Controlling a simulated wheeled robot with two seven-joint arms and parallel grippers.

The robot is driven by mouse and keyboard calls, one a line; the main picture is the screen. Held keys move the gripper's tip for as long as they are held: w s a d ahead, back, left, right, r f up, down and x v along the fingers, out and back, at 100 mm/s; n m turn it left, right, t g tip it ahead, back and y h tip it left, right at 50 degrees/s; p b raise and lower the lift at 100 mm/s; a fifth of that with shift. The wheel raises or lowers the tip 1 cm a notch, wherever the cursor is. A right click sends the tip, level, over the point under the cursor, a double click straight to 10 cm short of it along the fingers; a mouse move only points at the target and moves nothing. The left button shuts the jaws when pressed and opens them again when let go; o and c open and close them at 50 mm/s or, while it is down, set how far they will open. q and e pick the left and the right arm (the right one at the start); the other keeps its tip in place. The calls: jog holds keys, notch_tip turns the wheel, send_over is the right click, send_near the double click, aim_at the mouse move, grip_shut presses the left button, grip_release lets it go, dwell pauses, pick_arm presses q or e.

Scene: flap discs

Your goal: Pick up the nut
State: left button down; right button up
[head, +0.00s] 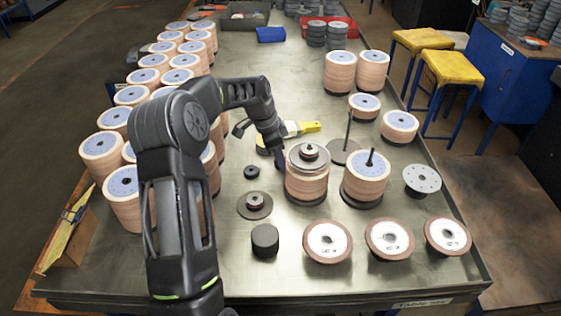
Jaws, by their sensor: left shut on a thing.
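My left gripper (280,158) points down at the left edge of a stack of tan flap discs (307,184). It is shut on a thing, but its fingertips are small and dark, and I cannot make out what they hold. A round metal piece with a dark centre, possibly a nut (308,151), sits on the plate on top of this stack. A small black ring (252,171) lies on the table to the left of the gripper. A dark flange with a raised centre (254,203) lies below it. My right gripper is not in view.
Another disc stack (366,178) with a dark spindle stands just right. A thin upright rod (348,132) rises from a round base behind. Three brown-rimmed discs (389,240) and a black cylinder (265,241) lie in front. Many stacks (134,96) line the left. A yellow-handled tool (301,129) lies behind.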

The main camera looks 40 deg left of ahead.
pick_arm(q)
notch_tip(320, 180, up, 17)
jog(key=shift+f+b, duration=0.15)
jog(key=shift+b, duration=0.15)
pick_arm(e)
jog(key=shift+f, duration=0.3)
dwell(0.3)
